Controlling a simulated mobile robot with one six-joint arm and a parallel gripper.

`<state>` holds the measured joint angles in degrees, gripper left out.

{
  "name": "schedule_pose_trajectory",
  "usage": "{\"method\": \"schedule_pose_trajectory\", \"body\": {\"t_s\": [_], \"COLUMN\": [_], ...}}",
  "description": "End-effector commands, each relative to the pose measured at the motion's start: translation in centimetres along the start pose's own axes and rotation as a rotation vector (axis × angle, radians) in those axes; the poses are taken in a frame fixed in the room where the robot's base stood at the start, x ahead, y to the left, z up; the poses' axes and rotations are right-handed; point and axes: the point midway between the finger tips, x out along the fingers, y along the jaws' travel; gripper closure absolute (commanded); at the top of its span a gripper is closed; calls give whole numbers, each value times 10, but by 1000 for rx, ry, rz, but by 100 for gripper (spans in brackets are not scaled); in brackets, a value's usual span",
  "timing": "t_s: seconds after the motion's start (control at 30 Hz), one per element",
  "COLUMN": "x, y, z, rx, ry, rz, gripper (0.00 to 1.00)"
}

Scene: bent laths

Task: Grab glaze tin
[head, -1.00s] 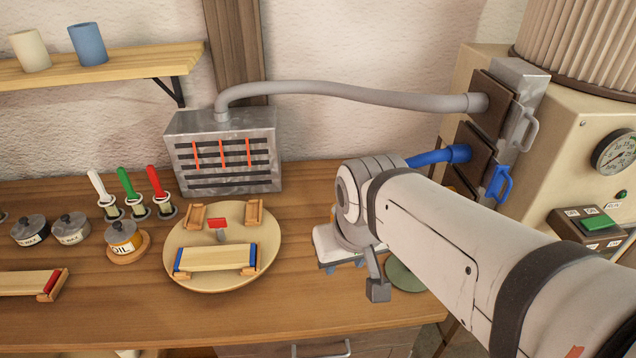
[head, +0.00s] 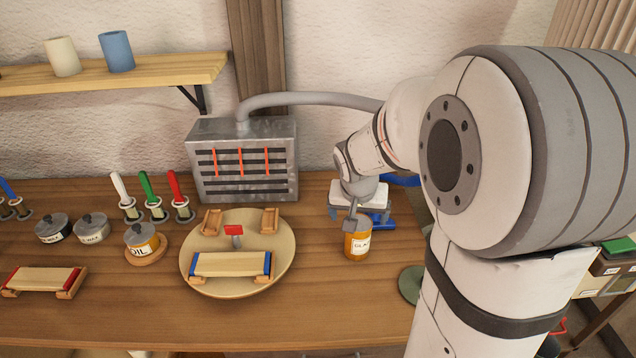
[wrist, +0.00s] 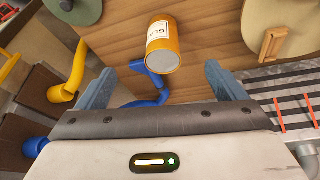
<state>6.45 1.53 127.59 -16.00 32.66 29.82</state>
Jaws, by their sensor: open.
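The glaze tin (head: 357,245) is an orange tin with a white label, partly readable as "GLA". It stands on the wooden bench, right of the round turntable. In the wrist view the tin (wrist: 162,42) lies beyond my fingertips, roughly midway between them, its grey end facing me.
The turntable (head: 284,232) carries a lath on blue-ended blocks. An oil tin (head: 143,240), two grey-lidded pots and brushes stand to its left. A grey metal box (head: 245,170) is behind. A green disc (head: 411,285) lies right of the tin. The bench in front is clear.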

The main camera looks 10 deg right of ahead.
Motion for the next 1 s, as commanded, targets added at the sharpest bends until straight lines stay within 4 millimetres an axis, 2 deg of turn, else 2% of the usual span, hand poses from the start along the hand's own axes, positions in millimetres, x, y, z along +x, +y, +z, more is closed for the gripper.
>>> {"method": "schedule_pose_trajectory", "body": {"t_s": [0.03,0.1,0.23,0.47,0.77,1.0], "x": [19,41,72,99,128,162], "y": [-2,-3,-6,-7,-4,-2], "z": [-11,-25,-42,-52,-50,-47], "rx": [29,71,128,165,165,164], "ry": [-3,6,17,24,23,23], "rz": [10,17,21,20,21,21], "gripper": [10,10,10,10,10,10]}}
